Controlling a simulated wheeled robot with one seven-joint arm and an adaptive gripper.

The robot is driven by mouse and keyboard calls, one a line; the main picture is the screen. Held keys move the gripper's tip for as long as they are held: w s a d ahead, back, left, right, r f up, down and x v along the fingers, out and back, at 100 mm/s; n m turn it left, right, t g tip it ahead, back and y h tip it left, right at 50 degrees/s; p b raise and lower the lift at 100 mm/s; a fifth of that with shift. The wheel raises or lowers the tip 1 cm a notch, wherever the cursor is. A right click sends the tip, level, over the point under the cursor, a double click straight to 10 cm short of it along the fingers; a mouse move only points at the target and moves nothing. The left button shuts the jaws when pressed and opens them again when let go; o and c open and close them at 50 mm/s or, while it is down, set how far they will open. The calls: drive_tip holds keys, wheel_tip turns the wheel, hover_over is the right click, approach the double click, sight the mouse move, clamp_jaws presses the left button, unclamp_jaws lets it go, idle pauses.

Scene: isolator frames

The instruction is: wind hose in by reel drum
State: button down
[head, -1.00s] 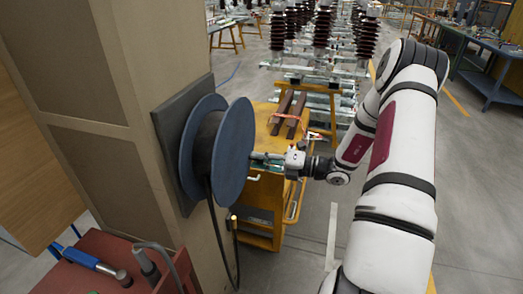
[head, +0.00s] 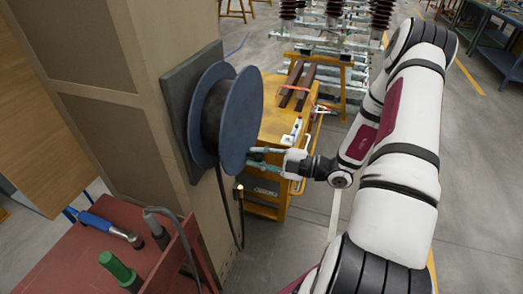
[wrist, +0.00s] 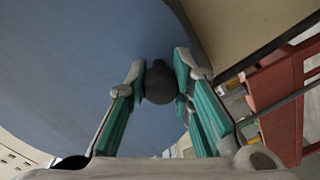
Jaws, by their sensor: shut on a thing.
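The hose reel drum (head: 240,120) has blue-grey discs and is mounted on a dark plate on the tan pillar. The dark hose (head: 223,195) hangs from it in a loop beside the pillar. My gripper (head: 254,157) is at the lower right part of the drum's outer disc. In the wrist view my gripper (wrist: 160,68) has its green-lined fingers on either side of a dark round knob (wrist: 158,84) in front of the blue disc, and is shut on it.
A yellow cart (head: 280,125) with brown bars stands behind my gripper. A red bench (head: 85,262) with a blue-handled tool (head: 105,228) and a green-topped item (head: 118,266) is at the lower left. Grey floor (head: 475,190) is clear on the right.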

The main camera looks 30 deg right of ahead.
drive_tip(key=shift+s+a+m, duration=0.85)
drive_tip(key=shift+a+m, duration=0.1)
drive_tip(key=shift+m, duration=0.35)
drive_tip(key=c, duration=1.4)
unclamp_jaws()
drive_tip(key=shift+r, duration=0.15)
drive_tip(key=shift+o, duration=0.2)
drive_tip(key=v, duration=1.2)
